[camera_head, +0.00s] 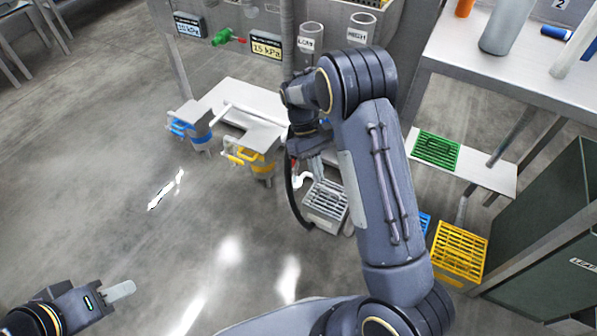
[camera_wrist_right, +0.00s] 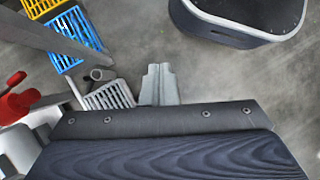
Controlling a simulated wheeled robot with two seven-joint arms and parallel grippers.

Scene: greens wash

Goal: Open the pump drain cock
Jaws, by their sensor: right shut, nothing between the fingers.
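A red handle (camera_wrist_right: 18,98) on a white fitting (camera_wrist_right: 38,118) shows at the left of the right wrist view; I take it as the drain cock, but cannot read its position. In the head view a small red part (camera_head: 294,171) and a white bent pipe (camera_head: 303,181) show beside my right wrist, partly hidden by it. My right gripper (camera_wrist_right: 160,84) is shut and empty, to the right of the red handle and apart from it. In the head view its fingers (camera_head: 316,168) show above a grey slatted box (camera_head: 327,203). My left gripper (camera_head: 120,291) is far off at lower left; its finger opening is unclear.
Blue-banded (camera_head: 193,126) and yellow-banded (camera_head: 255,158) canisters stand left of my right arm. A green and red valve (camera_head: 228,37) is on the tank. A yellow crate (camera_head: 460,254) and a dark green bin (camera_head: 545,240) stand at right.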

